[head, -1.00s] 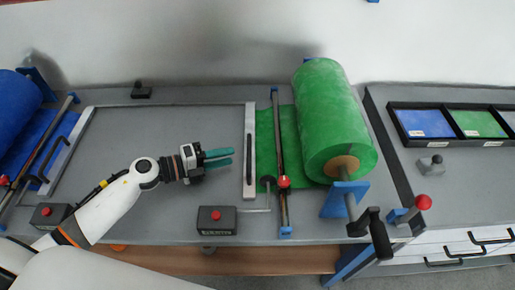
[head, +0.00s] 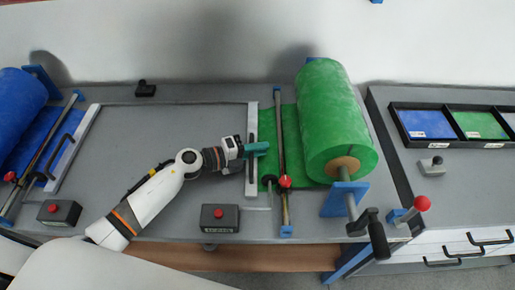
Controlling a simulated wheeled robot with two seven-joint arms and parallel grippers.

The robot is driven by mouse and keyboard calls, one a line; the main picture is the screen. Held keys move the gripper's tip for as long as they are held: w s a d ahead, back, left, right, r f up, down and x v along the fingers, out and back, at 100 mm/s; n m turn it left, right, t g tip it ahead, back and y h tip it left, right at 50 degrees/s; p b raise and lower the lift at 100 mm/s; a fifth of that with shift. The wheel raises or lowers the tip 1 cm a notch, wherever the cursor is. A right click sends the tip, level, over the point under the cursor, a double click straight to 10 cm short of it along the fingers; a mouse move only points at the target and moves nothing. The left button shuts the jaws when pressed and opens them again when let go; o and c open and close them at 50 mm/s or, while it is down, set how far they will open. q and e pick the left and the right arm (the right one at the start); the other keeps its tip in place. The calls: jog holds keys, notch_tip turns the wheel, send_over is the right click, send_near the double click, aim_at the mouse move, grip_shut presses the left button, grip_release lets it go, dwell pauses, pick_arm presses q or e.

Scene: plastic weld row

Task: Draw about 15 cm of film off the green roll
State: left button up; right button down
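The green roll (head: 335,115) lies on its shaft at the right of the bench. A flat strip of green film (head: 267,118) runs left from it, under a thin rail (head: 280,150) with a red knob, to a pale bar (head: 252,178). My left gripper (head: 260,149) is over the pale bar, with its teal fingertips at the left edge of the film. The fingers look close together; whether they are shut on the film I cannot tell. My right gripper is not in view.
A box with a red button (head: 220,218) stands in front of the bar. The blue roll (head: 18,98) is at the far left. A crank handle (head: 375,235) juts out at the green roll's near end. The grey bench middle (head: 150,130) is clear.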

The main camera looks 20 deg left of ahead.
pick_arm(q)
grip_shut()
jog(key=s+a+b, duration=0.1)
jog(key=a, duration=0.3)
jog(key=s+a+b, duration=0.1)
jog(key=a, duration=0.3)
jog(key=s+a, duration=0.1)
jog(key=a, duration=0.2)
jog(key=shift+s+a+b, duration=0.2)
jog(key=shift+a+b, duration=0.2)
jog(key=shift+o, duration=1.9)
grip_release()
jog(key=shift+d, duration=0.1)
